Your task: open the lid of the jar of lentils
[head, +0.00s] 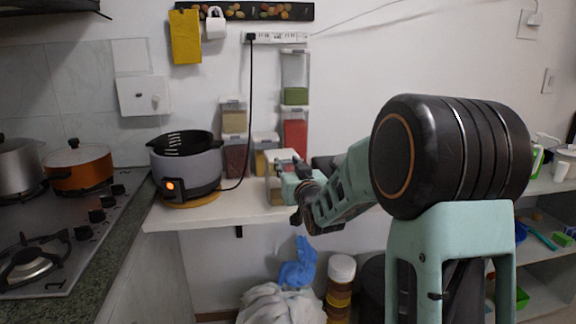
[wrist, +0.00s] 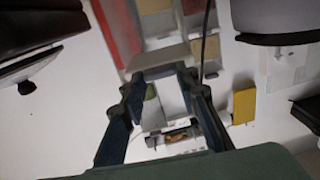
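In the head view several clear jars stand on the white counter by the wall: one with green contents (head: 295,95), one red (head: 294,134), one yellowish (head: 234,121), one dark reddish (head: 235,158) and one yellow (head: 262,160). I cannot tell which holds lentils. My gripper (head: 288,172) is low over the counter at a nearer jar (head: 272,188), partly hiding it. In the wrist view my gripper (wrist: 158,82) has its fingers spread apart. A pale lid-like block (wrist: 160,57) shows at and just beyond the fingertips; whether they touch it is unclear.
A grey cooker (head: 188,170) with a lit orange light stands left of the jars, its black cord (head: 251,110) running up to a power strip (head: 275,38). The stove (head: 70,225) with pots is further left. Bare counter (head: 220,212) lies in front.

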